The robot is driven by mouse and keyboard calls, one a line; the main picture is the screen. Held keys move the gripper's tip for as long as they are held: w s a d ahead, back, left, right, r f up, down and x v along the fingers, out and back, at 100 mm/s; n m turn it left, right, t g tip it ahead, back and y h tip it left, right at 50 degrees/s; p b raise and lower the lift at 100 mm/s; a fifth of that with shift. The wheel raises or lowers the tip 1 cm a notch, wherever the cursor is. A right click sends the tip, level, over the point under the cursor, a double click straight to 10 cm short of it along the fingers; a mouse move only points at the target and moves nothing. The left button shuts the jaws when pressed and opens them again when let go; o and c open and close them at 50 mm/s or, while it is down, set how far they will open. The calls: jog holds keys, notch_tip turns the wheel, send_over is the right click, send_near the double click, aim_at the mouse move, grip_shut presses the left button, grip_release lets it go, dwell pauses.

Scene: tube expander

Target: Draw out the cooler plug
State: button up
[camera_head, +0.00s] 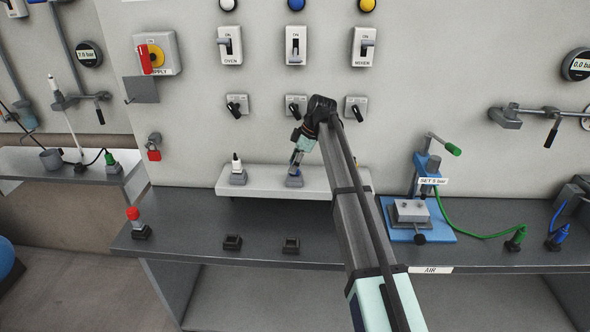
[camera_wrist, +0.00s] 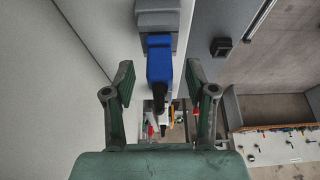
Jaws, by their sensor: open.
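A blue plug (camera_wrist: 159,60), which I take to be the cooler plug, sits in a grey socket (camera_wrist: 158,18) in the wrist view. In the head view this blue plug (camera_head: 294,181) stands on the white wall shelf (camera_head: 265,186), under the blue lamp and the middle switch, partly covered by my gripper. My gripper (camera_head: 297,163) points down at it. In the wrist view my gripper (camera_wrist: 160,85) is open, with one finger on each side of the blue plug and visible gaps between. The middle switch's label is too small to read.
A white-and-black plug (camera_head: 237,170) stands left on the same shelf. Below, the dark bench (camera_head: 195,244) carries a red-capped plug (camera_head: 133,215) and two empty-looking sockets (camera_head: 232,242), (camera_head: 291,245). A blue press (camera_head: 420,215) stands to the right. The wall is close behind the shelf.

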grip_shut()
jog(key=shift+r+p, duration=0.3)
jog(key=shift+r, duration=0.45)
dwell(0.5)
jog(key=shift+r+p, duration=1.35)
jog(key=shift+r, duration=2.35)
